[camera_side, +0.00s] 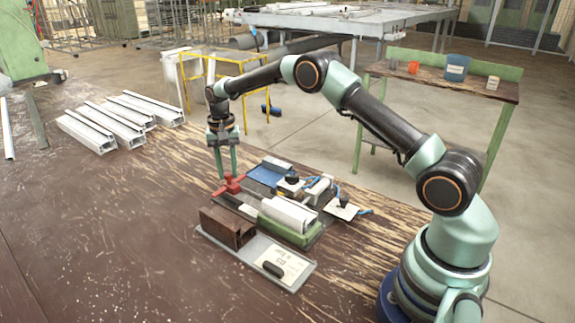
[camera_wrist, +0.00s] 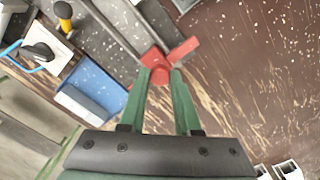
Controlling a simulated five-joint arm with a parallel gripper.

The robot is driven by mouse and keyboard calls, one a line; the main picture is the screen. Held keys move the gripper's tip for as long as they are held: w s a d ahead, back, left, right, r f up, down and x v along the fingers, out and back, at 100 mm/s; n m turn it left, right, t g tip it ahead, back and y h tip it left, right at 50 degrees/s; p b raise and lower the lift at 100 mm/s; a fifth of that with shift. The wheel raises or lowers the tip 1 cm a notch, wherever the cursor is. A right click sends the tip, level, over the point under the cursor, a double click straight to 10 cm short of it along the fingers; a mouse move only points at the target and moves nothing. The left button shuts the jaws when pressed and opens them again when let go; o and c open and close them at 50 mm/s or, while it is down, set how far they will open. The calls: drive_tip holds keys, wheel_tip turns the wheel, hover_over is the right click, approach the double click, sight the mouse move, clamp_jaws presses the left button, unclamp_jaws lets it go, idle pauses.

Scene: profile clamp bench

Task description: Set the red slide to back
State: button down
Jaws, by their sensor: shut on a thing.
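The red slide (camera_side: 229,185) sits at the far left end of a dark rail on the clamp bench in the side view. It also shows at the top centre of the wrist view (camera_wrist: 160,68), with a red arm sticking out to the right. My gripper (camera_side: 229,174) points straight down over it, and its two green fingers are shut on the slide; the fingertips also show in the wrist view (camera_wrist: 161,76). The grey rail (camera_wrist: 110,35) runs up and left from the slide in the wrist view. The fingertips hide part of the slide.
A brown block (camera_side: 227,227), a white profile (camera_side: 289,214) on a green base and a blue tray (camera_side: 267,173) stand close to the slide. A grey plate (camera_side: 275,264) lies in front. Several white profiles (camera_side: 115,125) lie at the back left.

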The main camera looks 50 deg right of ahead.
sight(227, 174)
drive_tip(key=c, duration=0.7)
unclamp_jaws()
drive_tip(key=shift+w+r, duration=0.15)
drive_tip(key=shift+w, duration=0.15)
drive_tip(key=shift+c, duration=0.2)
drive_tip(key=shift+o, duration=0.7)
drive_tip(key=shift+s, duration=0.1)
wheel_tip(227, 174, up, 12)
drive_tip(key=s+a+r+n+t, duration=0.3)
drive_tip(key=s+r+n, duration=0.2)
drive_tip(key=s+r, duration=0.75)
drive_tip(key=s+a+f+n+t, duration=0.1)
drive_tip(key=s+f+n, duration=0.1)
drive_tip(key=s, duration=0.5)
drive_tip(key=s+a+f+n+t, duration=0.1)
drive_tip(key=s+f+n, duration=0.1)
drive_tip(key=s, duration=0.6)
drive_tip(key=shift+f+t, duration=0.4)
drive_tip(key=shift+f, duration=0.45)
